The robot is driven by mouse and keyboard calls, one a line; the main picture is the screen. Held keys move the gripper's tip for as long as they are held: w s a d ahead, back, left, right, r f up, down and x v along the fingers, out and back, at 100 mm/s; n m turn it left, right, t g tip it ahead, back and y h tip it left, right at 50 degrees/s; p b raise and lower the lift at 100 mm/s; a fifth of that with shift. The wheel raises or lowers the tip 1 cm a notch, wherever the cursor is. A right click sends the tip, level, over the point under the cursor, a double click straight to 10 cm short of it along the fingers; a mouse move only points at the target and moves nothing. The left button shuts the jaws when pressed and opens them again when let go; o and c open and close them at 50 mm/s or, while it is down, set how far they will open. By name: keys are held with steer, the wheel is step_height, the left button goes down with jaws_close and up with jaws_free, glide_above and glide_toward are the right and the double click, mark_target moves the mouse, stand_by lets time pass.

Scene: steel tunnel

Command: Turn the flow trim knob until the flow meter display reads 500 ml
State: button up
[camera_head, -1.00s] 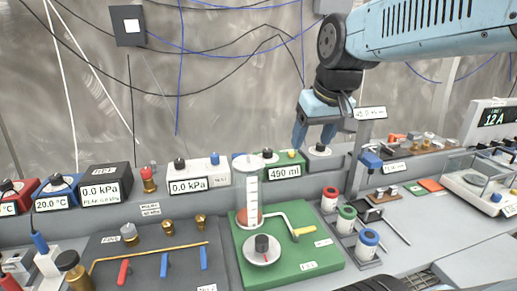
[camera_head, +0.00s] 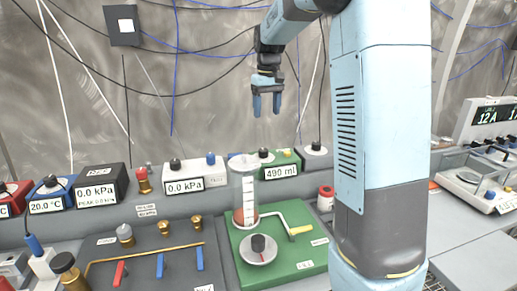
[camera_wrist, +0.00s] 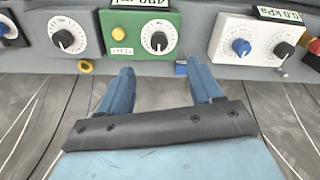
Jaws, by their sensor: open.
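The green flow meter box (camera_head: 273,160) stands on the back shelf, and its display (camera_head: 282,171) reads 490 ml. It also shows in the wrist view (camera_wrist: 179,24), with the display cut off at the top edge. A black knob with a white pointer line sits on a white dial on its sloped top, beside a yellow button (camera_wrist: 119,34); the knob (camera_wrist: 158,42) shows no readable name. My gripper (camera_head: 267,105) is open and empty, pointing down above the box, clear of the knob. In the wrist view my gripper (camera_wrist: 160,74) has both fingers apart.
A white 0.0 kPa box (camera_head: 195,178) stands left of the flow meter. A green board (camera_head: 300,260) in front carries a clear cylinder (camera_head: 244,190) and another black knob (camera_head: 258,243). My arm hides part of the right bench. The air above the shelf is free.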

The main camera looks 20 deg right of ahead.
mark_target(263, 149)
steer(key=shift+g, duration=0.3)
steer(key=w+f, duration=0.1)
steer(key=f, duration=0.4)
steer(key=w+f, duration=0.1)
steer(key=f, duration=0.4)
steer(key=w+f, duration=0.1)
steer(key=f, duration=0.4)
steer(key=shift+w+a+f, duration=0.15)
steer(key=shift+w+f, duration=0.05)
steer(key=shift+f, duration=0.15)
